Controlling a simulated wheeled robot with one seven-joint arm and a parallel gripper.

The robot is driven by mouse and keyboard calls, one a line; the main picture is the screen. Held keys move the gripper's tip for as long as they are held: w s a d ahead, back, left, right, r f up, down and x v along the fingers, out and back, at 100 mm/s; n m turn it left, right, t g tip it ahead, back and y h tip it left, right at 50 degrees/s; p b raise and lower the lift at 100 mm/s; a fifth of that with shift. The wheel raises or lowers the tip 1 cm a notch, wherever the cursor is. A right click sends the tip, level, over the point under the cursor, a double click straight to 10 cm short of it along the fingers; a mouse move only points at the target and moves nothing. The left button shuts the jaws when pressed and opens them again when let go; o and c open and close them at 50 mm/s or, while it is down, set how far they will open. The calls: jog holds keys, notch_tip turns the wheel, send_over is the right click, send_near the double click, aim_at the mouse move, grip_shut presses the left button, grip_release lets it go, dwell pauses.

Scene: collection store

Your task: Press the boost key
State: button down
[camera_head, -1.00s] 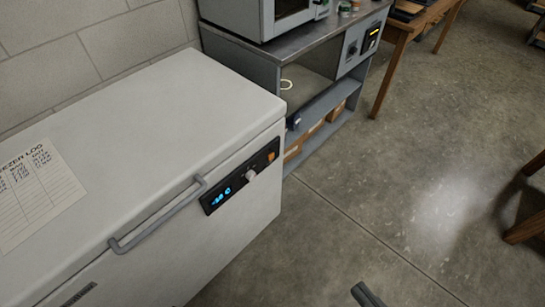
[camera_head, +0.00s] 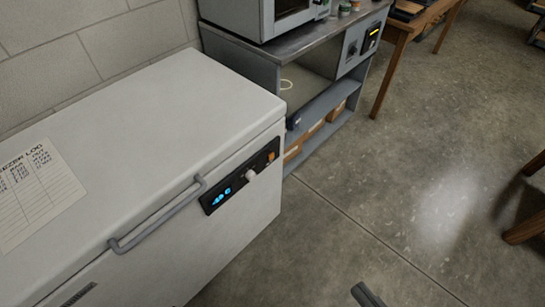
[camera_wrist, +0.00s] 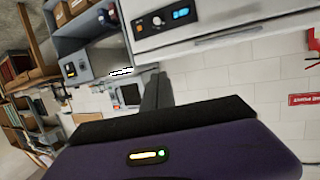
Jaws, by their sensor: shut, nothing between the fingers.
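The chest freezer's black control panel (camera_head: 240,176) is on its front face near the right end. It has a blue lit display (camera_head: 222,195), a pale round knob (camera_head: 251,175) and a small orange key (camera_head: 271,156) at its right end. The key's lettering is too small to read. The wrist view shows the panel upside down at the top, with the orange key (camera_wrist: 139,27) at its left. My gripper (camera_head: 367,294) shows only as a dark tip at the bottom of the head view, apart from the freezer; its shut fingers (camera_wrist: 156,88) show in the wrist view.
A grey handle (camera_head: 160,215) sticks out from the freezer lid (camera_head: 150,110), left of the panel. A paper log sheet (camera_head: 37,190) lies on the lid. A grey bench (camera_head: 325,45) with shelves stands beyond the freezer. The floor (camera_head: 360,190) right of the freezer is clear.

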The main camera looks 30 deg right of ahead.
jog(key=shift+f, duration=0.1)
jog(key=n+h+b, duration=0.1)
jog(key=h+b, duration=0.4)
jog(key=b, duration=0.5)
send_near(271, 156)
jog(key=s+d+r, duration=0.1)
jog(key=s+d, duration=0.1)
jog(key=d, duration=0.3)
jog(key=shift+m+g+h, duration=0.3)
jog(key=shift+g+h, duration=0.3)
jog(key=shift+g, duration=0.2)
jog(key=f, duration=0.1)
jog(key=s+d+f, duration=0.1)
jog(key=f, duration=0.1)
jog(key=shift+s+d+f+p, duration=0.25)
jog(key=shift+d+f+p, duration=0.05)
jog(key=shift+d, duration=0.05)
jog(key=w+a+b, duration=0.2)
jog(key=w+b, duration=0.1)
jog(key=w, duration=0.5)
jog(key=shift+w+a, duration=0.2)
jog(key=shift+a, duration=0.15)
